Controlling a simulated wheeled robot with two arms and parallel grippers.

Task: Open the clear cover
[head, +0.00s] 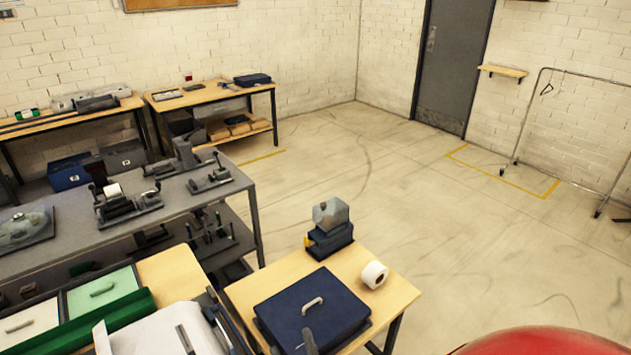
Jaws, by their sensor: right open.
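A small dark blue device (329,240) stands on the near wooden table and carries a greyish see-through cover (331,214), which looks closed. Another greyish see-through dome (20,231) sits on a flat base at the left edge; I cannot tell which one is the clear cover meant. My right gripper (245,330) is at the bottom edge, open and empty, with two grey fingertips apart and most of it cut off. It is nearer to me than the device and not touching it. My left gripper is not in view.
A dark blue lidded box (318,315) with a pale handle and a white roll (374,275) share the near table (257,294). Green and white lidded bins (103,290) are at the lower left. A grey bench (75,240) stands behind.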

